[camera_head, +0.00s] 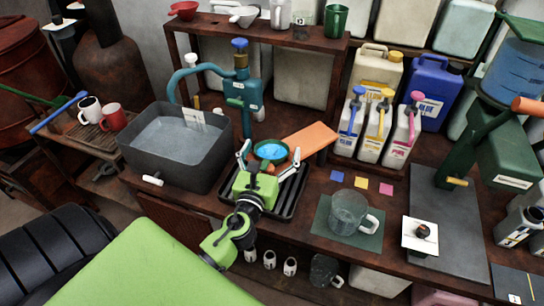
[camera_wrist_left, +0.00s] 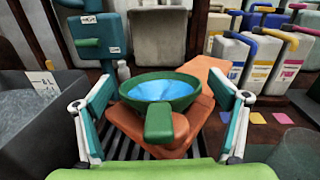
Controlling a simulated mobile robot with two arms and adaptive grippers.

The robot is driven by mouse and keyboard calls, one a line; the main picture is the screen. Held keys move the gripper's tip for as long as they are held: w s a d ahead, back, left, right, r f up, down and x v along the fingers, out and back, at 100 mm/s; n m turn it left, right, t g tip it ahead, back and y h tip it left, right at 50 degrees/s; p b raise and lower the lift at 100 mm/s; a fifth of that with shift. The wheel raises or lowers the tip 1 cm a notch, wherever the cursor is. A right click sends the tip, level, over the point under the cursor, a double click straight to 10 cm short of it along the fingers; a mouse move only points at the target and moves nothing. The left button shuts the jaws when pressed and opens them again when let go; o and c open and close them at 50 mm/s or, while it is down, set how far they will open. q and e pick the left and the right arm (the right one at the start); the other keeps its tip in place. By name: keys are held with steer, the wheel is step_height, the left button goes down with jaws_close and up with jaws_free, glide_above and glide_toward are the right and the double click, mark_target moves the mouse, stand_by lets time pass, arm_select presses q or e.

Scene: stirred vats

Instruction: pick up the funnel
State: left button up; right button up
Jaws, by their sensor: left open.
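A green round funnel (camera_head: 257,148) with a bright blue inside rests on an orange-brown piece above the black slatted tray. In the left wrist view the funnel (camera_wrist_left: 160,97) is upright, with its green handle pointing towards me. Its spout is hidden. My left gripper (camera_head: 269,157) is open and empty, its fingers apart on either side of the handle and near side of the funnel. It also shows in the left wrist view (camera_wrist_left: 161,125), with no finger visibly touching the funnel. My right gripper is not in view.
The grey water basin (camera_head: 170,141) stands left of the tray, with a teal pump (camera_head: 241,95) behind. Pump-top jugs (camera_head: 375,130) stand at the back right. A glass jug (camera_head: 348,213) stands on a green mat to the right. An orange board (camera_head: 309,139) lies behind the funnel.

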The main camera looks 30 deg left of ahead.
arm_select(q)
steer(key=c, duration=1.2)
